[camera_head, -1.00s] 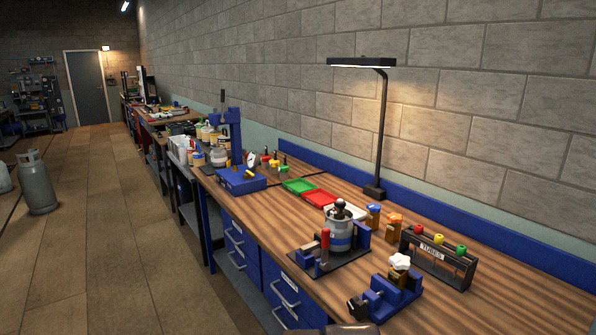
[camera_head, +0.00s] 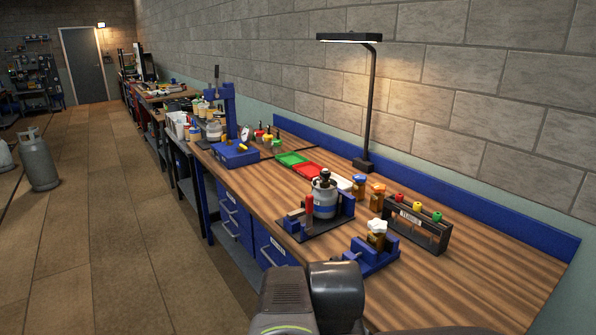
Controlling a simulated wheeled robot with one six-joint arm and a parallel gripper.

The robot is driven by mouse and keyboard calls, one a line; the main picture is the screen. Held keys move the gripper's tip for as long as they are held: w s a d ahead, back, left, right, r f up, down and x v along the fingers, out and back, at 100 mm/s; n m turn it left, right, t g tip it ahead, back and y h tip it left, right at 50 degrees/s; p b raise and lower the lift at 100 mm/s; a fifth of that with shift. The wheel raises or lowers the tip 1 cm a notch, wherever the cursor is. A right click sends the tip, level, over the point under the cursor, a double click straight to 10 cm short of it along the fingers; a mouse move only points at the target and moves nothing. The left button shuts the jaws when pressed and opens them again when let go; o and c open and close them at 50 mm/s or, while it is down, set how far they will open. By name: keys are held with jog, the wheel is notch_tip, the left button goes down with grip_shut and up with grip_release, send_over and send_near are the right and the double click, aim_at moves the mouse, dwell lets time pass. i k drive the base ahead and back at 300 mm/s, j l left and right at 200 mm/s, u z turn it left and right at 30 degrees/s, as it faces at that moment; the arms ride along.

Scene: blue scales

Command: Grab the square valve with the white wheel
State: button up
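The valve with the white wheel (camera_head: 377,226) has a brass-coloured body (camera_head: 376,239) under the wheel. It stands upright at the blue vise-like holder (camera_head: 372,257) near the front edge of the workbench. Its body is too small to tell whether it is square. Two other valves, one with a blue wheel (camera_head: 360,180) and one with an orange wheel (camera_head: 378,188), stand behind it. Part of my arm shows at the bottom centre, in front of the bench and below the holder. My gripper's fingers are not in view.
A grey gas cylinder (camera_head: 324,199) stands in a clamp on a black plate (camera_head: 318,226), left of the white-wheeled valve. A black tubes rack (camera_head: 416,226) is to its right. A lamp (camera_head: 370,110) stands behind. The bench's right front is bare.

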aim_at(377, 240)
jog(key=i+z, duration=0.15)
jog(key=i, duration=0.4)
jog(key=i+j+z, duration=0.1)
jog(key=i, duration=0.4)
